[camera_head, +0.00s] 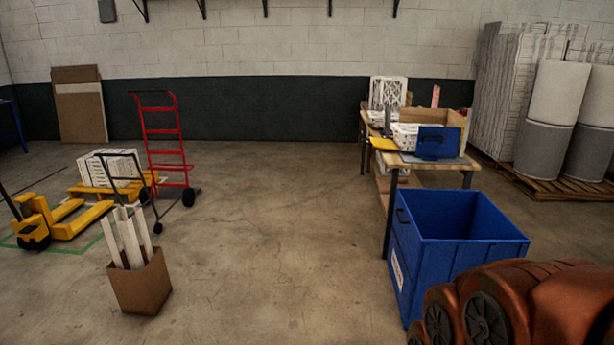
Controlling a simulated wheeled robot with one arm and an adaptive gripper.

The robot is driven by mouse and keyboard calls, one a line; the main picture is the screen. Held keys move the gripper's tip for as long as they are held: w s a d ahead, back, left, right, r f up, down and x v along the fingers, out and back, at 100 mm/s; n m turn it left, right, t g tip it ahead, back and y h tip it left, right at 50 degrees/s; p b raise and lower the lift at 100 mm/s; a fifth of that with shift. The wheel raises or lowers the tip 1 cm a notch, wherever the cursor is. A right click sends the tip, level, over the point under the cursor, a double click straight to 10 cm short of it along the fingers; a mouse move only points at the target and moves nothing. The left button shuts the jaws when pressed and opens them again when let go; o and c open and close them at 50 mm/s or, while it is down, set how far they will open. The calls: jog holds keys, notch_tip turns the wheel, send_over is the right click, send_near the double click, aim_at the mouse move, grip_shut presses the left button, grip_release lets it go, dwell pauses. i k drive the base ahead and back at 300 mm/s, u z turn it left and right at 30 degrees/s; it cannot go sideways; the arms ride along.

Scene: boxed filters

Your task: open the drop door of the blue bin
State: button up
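A large open-topped blue bin (403,248) stands on the floor at the right, in front of the work table. A dark handle shows near the top of its left wall, and a white label sits lower on that wall. I cannot make out which panel is a drop door. The lower right of the bin is hidden behind my reddish-brown arm. A smaller blue container or panel (438,141) is on the table, with no clear hinge visible. My gripper is not in view.
The work table (451,166) behind the bin holds white boxes and a wooden crate. A cardboard box of white pieces (141,287), a red hand truck (163,138) and a yellow pallet jack (62,222) stand left. The middle floor is clear.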

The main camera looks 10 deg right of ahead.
aim_at(409, 237)
jog(key=i, duration=0.85)
jog(key=z, duration=0.7)
jog(key=i, duration=1.1)
jog(key=u, duration=1)
jog(key=i, duration=0.4)
jog(key=u, duration=0.5)
